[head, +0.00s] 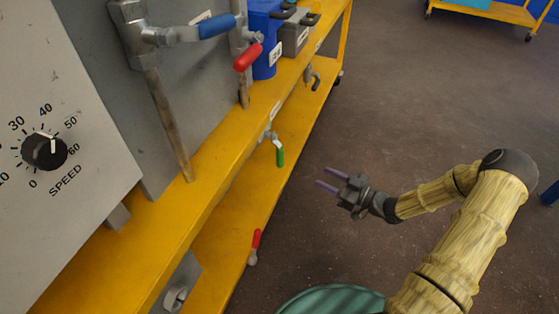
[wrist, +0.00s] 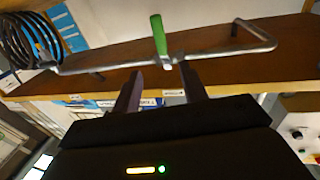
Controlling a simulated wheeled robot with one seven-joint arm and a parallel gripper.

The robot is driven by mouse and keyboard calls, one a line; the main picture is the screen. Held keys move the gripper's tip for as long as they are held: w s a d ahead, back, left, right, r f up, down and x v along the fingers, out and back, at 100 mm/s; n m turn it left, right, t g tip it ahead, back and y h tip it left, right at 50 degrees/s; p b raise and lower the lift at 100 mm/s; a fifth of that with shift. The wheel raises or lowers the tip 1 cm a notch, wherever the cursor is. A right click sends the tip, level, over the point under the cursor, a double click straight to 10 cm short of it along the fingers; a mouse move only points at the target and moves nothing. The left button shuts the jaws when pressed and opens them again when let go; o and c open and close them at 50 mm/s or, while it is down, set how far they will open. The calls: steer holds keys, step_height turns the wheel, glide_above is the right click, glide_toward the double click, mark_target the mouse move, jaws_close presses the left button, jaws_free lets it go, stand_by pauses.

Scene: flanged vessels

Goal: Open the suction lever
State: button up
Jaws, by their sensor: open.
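Several valve levers show, and I cannot read which is marked suction. A green lever (head: 280,156) hangs at the edge of the yellow shelf in the head view. In the wrist view a green lever (wrist: 158,36) sits on a grey pipe, just beyond and between my fingertips. My gripper (head: 321,175) is open and empty, to the right of the green lever, with its two purple fingers pointing toward the shelf and a gap left. Other levers are a blue one (head: 217,26), an upper red one (head: 247,57) and a lower red one (head: 256,239).
A grey panel with a SPEED dial (head: 44,151) stands at the left. The yellow shelf (head: 228,153) runs diagonally, with a blue container (head: 265,42) at its far end. A teal round object (head: 331,301) is at the bottom. The floor right of the shelf is mostly clear.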

mark_target(280, 156)
steer(key=b+x, duration=0.6)
steer(key=x, duration=1.1)
steer(key=shift+b, duration=0.3)
steer(key=shift+w+a, duration=0.15)
steer(key=shift+w, duration=0.05)
steer(key=shift+r, duration=0.1)
jaws_close()
